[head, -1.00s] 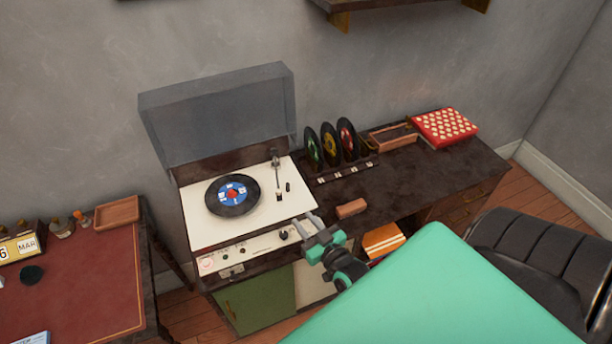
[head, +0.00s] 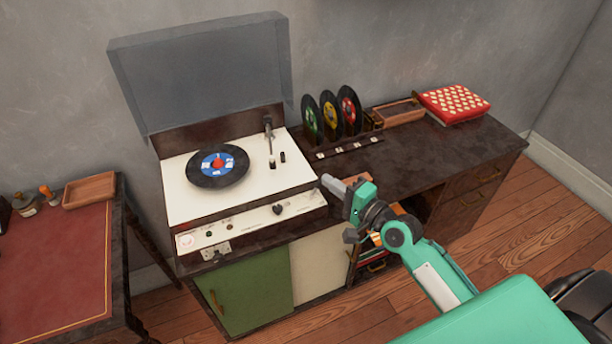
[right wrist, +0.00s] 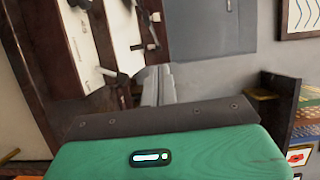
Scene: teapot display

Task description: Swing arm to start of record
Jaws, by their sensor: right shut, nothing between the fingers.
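The record player (head: 185,225) stands on the dark cabinet with its clear lid raised. A black record (head: 200,180) with a blue and red label lies on its white deck. The tonearm (head: 269,135) stands at the deck's right, off the record. My right gripper (head: 328,184) is shut and empty, above the cabinet top by the player's front right corner, apart from the tonearm. In the right wrist view its fingers (right wrist: 158,88) are together, with the white deck beyond. My left gripper is not in view.
Several upright records (head: 330,118) stand in a rack right of the player. A wooden tray (head: 398,112) and a red dotted box (head: 453,102) lie farther right. The cabinet top (head: 430,150) between them and the front edge is mostly clear. A red-topped desk (head: 60,255) is at left.

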